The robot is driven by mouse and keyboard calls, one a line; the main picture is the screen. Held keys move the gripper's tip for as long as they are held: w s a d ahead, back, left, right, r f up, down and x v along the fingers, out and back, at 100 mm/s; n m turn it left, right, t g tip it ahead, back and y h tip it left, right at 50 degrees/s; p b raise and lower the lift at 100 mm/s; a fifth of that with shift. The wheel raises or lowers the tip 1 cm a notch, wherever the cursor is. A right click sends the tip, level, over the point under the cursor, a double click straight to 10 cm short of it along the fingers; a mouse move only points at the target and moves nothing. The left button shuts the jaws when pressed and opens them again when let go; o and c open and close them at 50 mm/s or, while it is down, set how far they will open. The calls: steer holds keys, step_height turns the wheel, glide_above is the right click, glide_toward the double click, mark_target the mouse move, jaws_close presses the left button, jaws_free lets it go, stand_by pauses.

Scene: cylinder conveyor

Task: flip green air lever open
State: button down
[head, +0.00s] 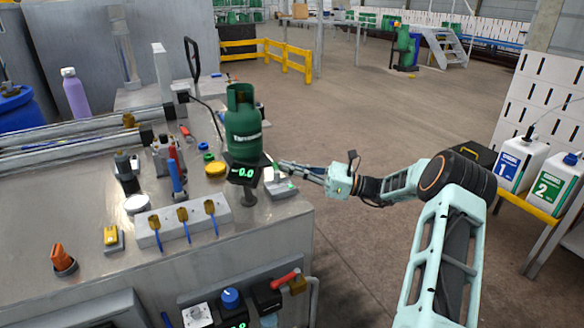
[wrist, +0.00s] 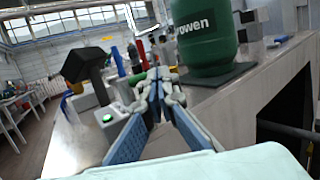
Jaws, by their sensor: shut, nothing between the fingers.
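I cannot pick out a lever that is clearly green and marked as air. A small grey box (head: 281,188) sits at the counter's near right corner, below my gripper (head: 280,165). In the wrist view a grey box with a lit green button (wrist: 107,118) lies left of my gripper (wrist: 156,76). The fingers are together, with nothing visible between them. A green gas cylinder (head: 241,125) stands upright just left of the gripper in the head view; in the wrist view the cylinder (wrist: 207,40) is right of the fingers, apart from them.
A dark display on a stand (head: 244,173) reads 0.0 in front of the cylinder. A red lever (head: 285,278) is on the counter's front. Open floor lies right.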

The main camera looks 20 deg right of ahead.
steer(key=shift+w+a, duration=0.25)
steer(key=shift+a, duration=0.1)
steer(key=shift+w+a, duration=0.15)
stand_by(0.8)
